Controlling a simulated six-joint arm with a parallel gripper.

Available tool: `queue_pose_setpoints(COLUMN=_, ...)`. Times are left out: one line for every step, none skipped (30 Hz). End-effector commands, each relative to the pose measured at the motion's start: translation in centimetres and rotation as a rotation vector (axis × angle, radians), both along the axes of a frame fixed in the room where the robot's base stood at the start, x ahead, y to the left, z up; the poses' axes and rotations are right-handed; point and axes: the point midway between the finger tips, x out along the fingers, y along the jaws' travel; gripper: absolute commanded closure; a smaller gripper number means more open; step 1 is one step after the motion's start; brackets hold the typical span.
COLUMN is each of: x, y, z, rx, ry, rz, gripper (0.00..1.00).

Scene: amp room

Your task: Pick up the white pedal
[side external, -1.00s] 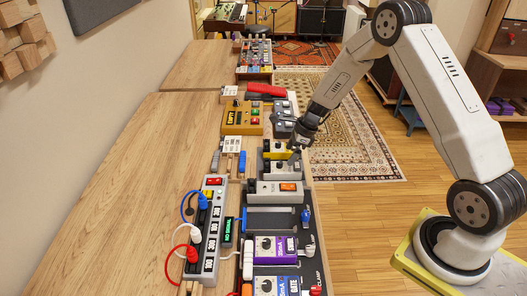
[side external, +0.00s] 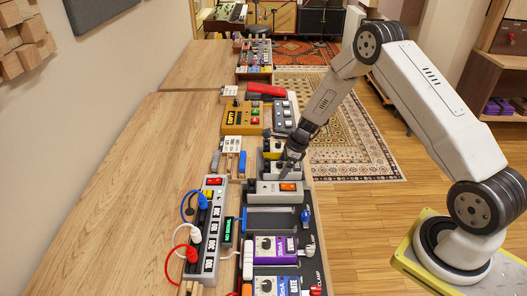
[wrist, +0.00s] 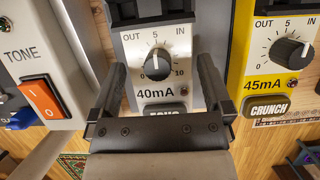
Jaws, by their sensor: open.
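The white pedal (wrist: 133,50) has a black knob and the labels "40mA" and ECHO, the latter partly hidden by my gripper. It fills the middle of the wrist view. It also shows in the side external view (side external: 271,166), partly hidden by my gripper. My gripper (wrist: 162,72) is open, with one finger on each side of this pedal's face; I cannot tell whether they touch it. In the side external view my gripper (side external: 290,158) is down at the pedal row.
A yellow CRUNCH pedal (wrist: 262,72) stands close on the right in the wrist view. A pale TONE pedal (wrist: 30,60) with an orange switch stands close on the left. A power strip (side external: 211,235) with cables and a purple pedal (side external: 268,246) sit nearer the side camera.

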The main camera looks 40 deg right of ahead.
Motion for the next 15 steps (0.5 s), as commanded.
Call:
queue_pose_setpoints(x=0.11, y=0.19, z=-0.54, rx=0.000, ry=0.001, rz=0.000, gripper=0.00)
queue_pose_setpoints(x=0.19, y=0.24, z=-0.74, rx=0.000, ry=0.001, rz=0.000, gripper=0.00)
queue_pose_setpoints(x=0.26, y=0.31, z=-1.00, rx=-0.001, ry=0.001, rz=0.000, gripper=0.00)
queue_pose_setpoints(x=0.32, y=0.35, z=-1.16, rx=-0.001, ry=0.001, rz=0.000, gripper=0.00)
queue_pose_setpoints(x=0.36, y=0.38, z=-1.29, rx=-0.001, ry=0.001, rz=0.000, gripper=0.00)
queue_pose_setpoints(x=0.40, y=0.40, z=-1.40, rx=-0.001, ry=0.000, rz=0.000, gripper=0.00)
queue_pose_setpoints(x=0.42, y=0.42, z=-1.45, rx=-0.001, ry=0.000, rz=0.000, gripper=0.00)
queue_pose_setpoints(x=0.44, y=0.43, z=-1.48, rx=-0.001, ry=0.000, rz=0.000, gripper=0.00)
queue_pose_setpoints(x=0.44, y=0.43, z=-1.50, rx=-0.001, ry=0.000, rz=0.000, gripper=0.00)
queue_pose_setpoints(x=0.44, y=0.43, z=-1.50, rx=-0.001, ry=0.000, rz=0.000, gripper=0.00)
queue_pose_setpoints(x=0.44, y=0.42, z=-1.50, rx=-0.001, ry=0.000, rz=0.000, gripper=0.00)
queue_pose_setpoints(x=0.44, y=0.43, z=-1.49, rx=-0.001, ry=0.000, rz=0.000, gripper=0.00)
queue_pose_setpoints(x=0.44, y=0.44, z=-1.49, rx=-0.001, ry=0.000, rz=0.000, gripper=0.00)
queue_pose_setpoints(x=0.43, y=0.43, z=-1.49, rx=-0.001, ry=0.000, rz=0.000, gripper=0.00)
queue_pose_setpoints(x=0.43, y=0.43, z=-1.48, rx=-0.001, ry=0.000, rz=0.000, gripper=0.00)
